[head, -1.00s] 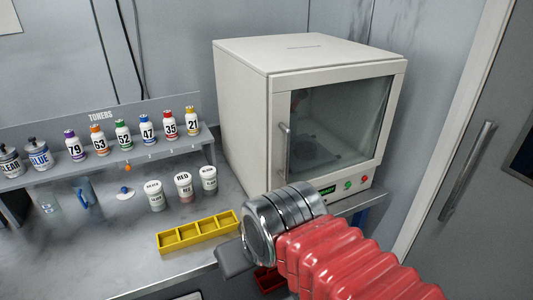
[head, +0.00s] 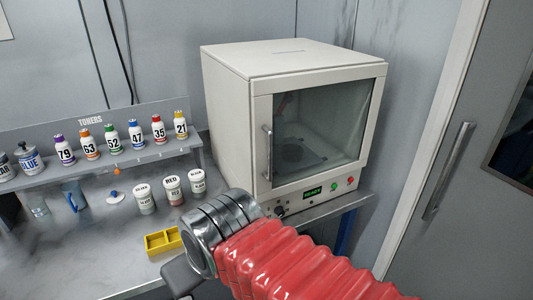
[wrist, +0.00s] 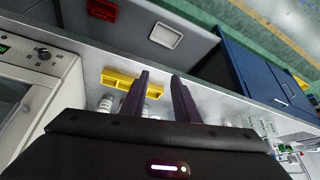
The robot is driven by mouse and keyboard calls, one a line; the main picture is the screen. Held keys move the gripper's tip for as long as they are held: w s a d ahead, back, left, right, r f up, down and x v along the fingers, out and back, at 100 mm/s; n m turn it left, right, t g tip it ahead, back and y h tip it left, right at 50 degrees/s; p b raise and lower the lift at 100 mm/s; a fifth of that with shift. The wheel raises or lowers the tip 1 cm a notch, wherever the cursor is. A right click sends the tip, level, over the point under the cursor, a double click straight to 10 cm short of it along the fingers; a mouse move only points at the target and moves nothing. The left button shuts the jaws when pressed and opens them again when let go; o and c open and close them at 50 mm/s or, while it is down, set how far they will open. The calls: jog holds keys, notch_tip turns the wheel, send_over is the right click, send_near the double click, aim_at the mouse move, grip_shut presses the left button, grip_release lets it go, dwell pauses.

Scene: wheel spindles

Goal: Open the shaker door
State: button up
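The shaker (head: 227,103) is a cream box cabinet at the back right of the bench. Its door (head: 322,82) has a dark glass pane and looks shut. A vertical metal handle (head: 268,155) is on the door's left side. In the wrist view, the shaker's front (wrist: 40,75) shows at the left edge with a knob. My gripper (wrist: 159,75) is open and empty, its two dark fingers apart above the bench. It is away from the handle.
A yellow tray (head: 155,244) lies on the bench (head: 75,255), partly behind my wrist. White tubs (head: 172,190) stand behind it, and numbered toner bottles (head: 112,139) line a shelf at the left. A grey door (head: 430,210) is at the right. Blue cabinets (wrist: 265,75) show in the wrist view.

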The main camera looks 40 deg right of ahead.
jog(key=m+g+h, duration=0.2)
jog(key=m, duration=0.3)
send_near(270, 147)
jog(key=s+r, duration=0.1)
jog(key=r, duration=0.1)
jog(key=shift+a+f, duration=0.15)
jog(key=shift+f, duration=0.05)
jog(key=x, duration=1.4)
jog(key=shift+w+r, duration=0.1)
jog(key=shift+w, duration=0.05)
jog(key=shift+c, duration=0.3)
